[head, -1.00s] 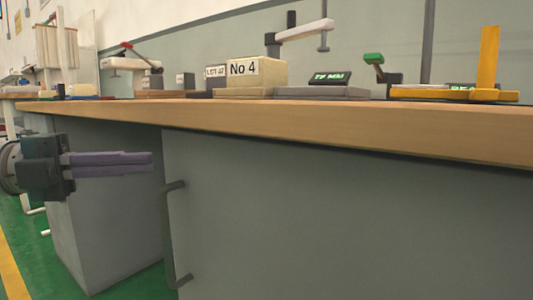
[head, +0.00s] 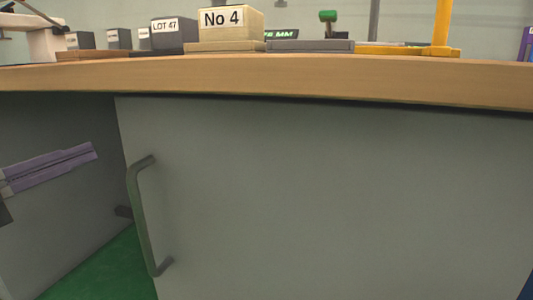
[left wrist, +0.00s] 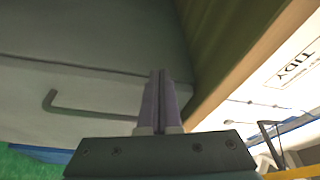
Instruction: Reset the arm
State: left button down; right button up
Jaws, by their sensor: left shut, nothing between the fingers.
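My left gripper (head: 92,150) comes in from the left edge in the head view, below the table top and in front of the dark opening left of the cabinet door. Its purple fingers are shut together with nothing between them. In the left wrist view the gripper (left wrist: 158,75) also shows shut and empty, with a grey cabinet surface and a handle beyond it. My right gripper is in neither view.
A wooden table top (head: 300,82) runs across above a grey cabinet door (head: 330,180) with a bar handle (head: 141,215). On the table stand a box marked No 4 (head: 230,24), a dark box marked LOT 47 (head: 174,34) and a yellow stand (head: 442,25). Green floor (head: 110,270) shows below.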

pick_arm(q)
jog(key=s+d+f+n+g+y, duration=0.25)
jog(key=s+f+n+y, duration=0.25)
jog(key=f+n, duration=0.25)
jog(key=s+d+f+n+g+y, duration=0.1)
jog(key=s+f+n+g+y, duration=0.2)
jog(key=s+f+n+y, duration=0.4)
jog(key=s+d+f+n+g+h, duration=0.1)
jog(key=s+d+n+g, duration=0.2)
jog(key=s, duration=0.4)
jog(key=s+d+f+n+g+h, duration=0.1)
jog(key=s+d+g+h, duration=0.2)
jog(key=s, duration=0.4)
notch_tip(320, 180, up, 90)
jog(key=g+y+p, duration=0.1)
jog(key=p, duration=8.9)
jog(key=shift+a+r, duration=0.15)
jog(key=shift+a, duration=0.15)
